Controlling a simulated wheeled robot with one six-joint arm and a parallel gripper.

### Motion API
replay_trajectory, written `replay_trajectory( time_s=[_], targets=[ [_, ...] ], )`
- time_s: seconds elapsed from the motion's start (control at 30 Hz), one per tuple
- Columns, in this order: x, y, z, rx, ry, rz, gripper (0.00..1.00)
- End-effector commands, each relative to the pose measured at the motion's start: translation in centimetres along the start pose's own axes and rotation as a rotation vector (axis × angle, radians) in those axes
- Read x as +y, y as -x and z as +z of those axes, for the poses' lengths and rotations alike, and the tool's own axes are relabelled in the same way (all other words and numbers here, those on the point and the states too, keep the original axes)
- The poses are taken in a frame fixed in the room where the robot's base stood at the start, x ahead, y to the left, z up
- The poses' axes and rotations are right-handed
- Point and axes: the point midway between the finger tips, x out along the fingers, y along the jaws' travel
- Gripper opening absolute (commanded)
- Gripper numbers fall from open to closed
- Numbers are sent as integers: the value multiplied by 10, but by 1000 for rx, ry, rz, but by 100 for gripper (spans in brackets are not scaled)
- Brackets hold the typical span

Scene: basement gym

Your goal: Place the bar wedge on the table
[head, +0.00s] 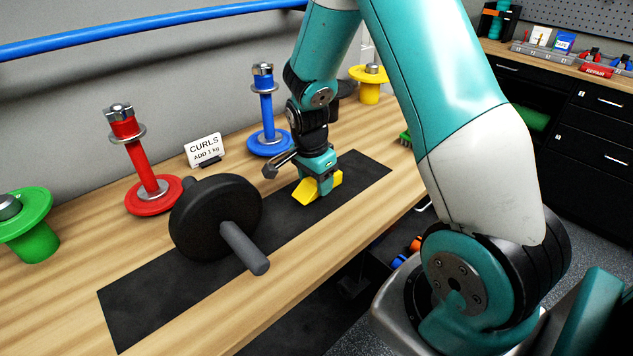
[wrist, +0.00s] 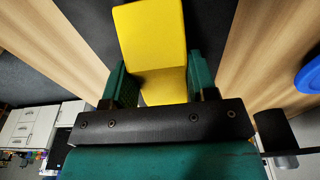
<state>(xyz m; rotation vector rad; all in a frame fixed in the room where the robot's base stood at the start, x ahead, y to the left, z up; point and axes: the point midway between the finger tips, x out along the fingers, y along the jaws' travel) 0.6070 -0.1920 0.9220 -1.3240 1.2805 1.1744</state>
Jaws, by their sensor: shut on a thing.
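The yellow bar wedge (head: 307,191) is between the fingers of my gripper (head: 321,186), over the black mat on the wooden table (head: 75,261). My gripper points down and is shut on the wedge. In the wrist view the yellow wedge (wrist: 152,38) sits between the two green fingers (wrist: 153,88), with its sloped face reaching out past them. The wedge is at or just above the mat; I cannot tell whether it touches.
A dumbbell with a black plate (head: 205,215) lies on the black mat (head: 135,302), left of my gripper. A "CURLS" card (head: 204,148) stands between red and blue.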

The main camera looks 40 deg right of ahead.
Motion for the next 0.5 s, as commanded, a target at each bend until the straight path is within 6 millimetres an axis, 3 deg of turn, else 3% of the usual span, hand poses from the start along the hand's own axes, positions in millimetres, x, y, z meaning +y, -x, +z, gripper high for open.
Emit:
replay_trajectory(
  time_s=[0.1, 0.43, 0.47, 0.5],
  targets=[
    [0, -10, 1, 0, 0, 0, 25],
    [0, -13, 1, 0, 0, -1, 25],
    [0, -13, 1, 0, 0, -1, 55],
    [0, -12, 1, 0, 0, -1, 64]
  ],
)
